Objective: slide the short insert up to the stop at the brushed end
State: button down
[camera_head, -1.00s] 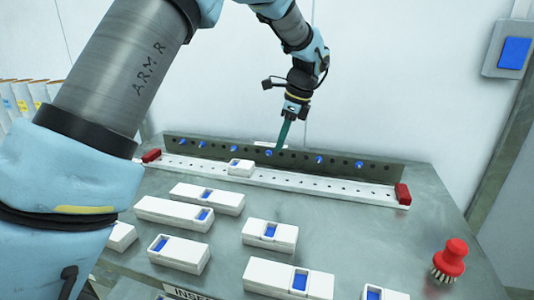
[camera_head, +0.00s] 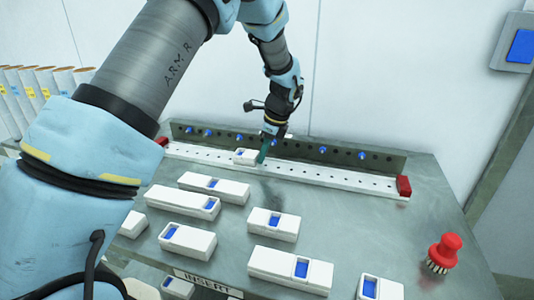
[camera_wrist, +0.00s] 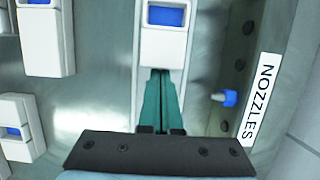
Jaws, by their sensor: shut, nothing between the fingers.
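The short insert (camera_head: 246,156), a white block with a blue window, sits on the white perforated rail (camera_head: 330,178) at the back of the table, left of its middle. It also shows at the top of the wrist view (camera_wrist: 165,42). My gripper (camera_head: 262,158) is shut and empty, pointing down at the insert's right end. In the wrist view its green fingers (camera_wrist: 160,76) end right at the insert's near edge; I cannot tell whether they touch. A red stop (camera_head: 404,186) closes the rail's right end. The left stop (camera_head: 162,141) is partly hidden by my arm.
A red brush (camera_head: 444,252) stands on the table at the right, nearer the right stop. Several white inserts (camera_head: 290,268) lie in front of the rail. A dark wall with blue nozzles (camera_head: 323,150) runs behind it. The rail right of my gripper looks clear.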

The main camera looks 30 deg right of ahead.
aim_at(182, 151)
jog(key=w+a+p, duration=0.1)
jog(key=w+a, duration=0.5)
jog(key=a, duration=0.1)
jog(key=w+a+p, duration=0.2)
jog(key=w+a, duration=0.4)
jog(key=w+a+p, duration=0.1)
jog(key=w+a, duration=0.6)
jog(key=shift+w+a, duration=0.1)
jog(key=shift+a, duration=0.2)
jog(key=s+d, duration=0.3)
jog(key=shift+d+r+p, duration=0.15)
jog(key=shift+r+p, duration=0.05)
jog(key=shift+p, duration=0.15)
jog(key=b+v, duration=0.3)
jog(key=v, duration=0.6)
jog(key=s+a+n+h, duration=0.1)
jog(key=s+a+n, duration=0.9)
jog(key=s+n, duration=0.2)
jog(key=s+a+n+h, duration=0.1)
jog(key=s+a+n, duration=1)
jog(key=s+n, duration=0.2)
jog(key=shift+s+r+g+h, duration=0.3)
jog(key=shift+s+r+g, duration=0.1)
jog(key=shift+s, duration=0.05)
jog(key=shift+a, duration=0.1)
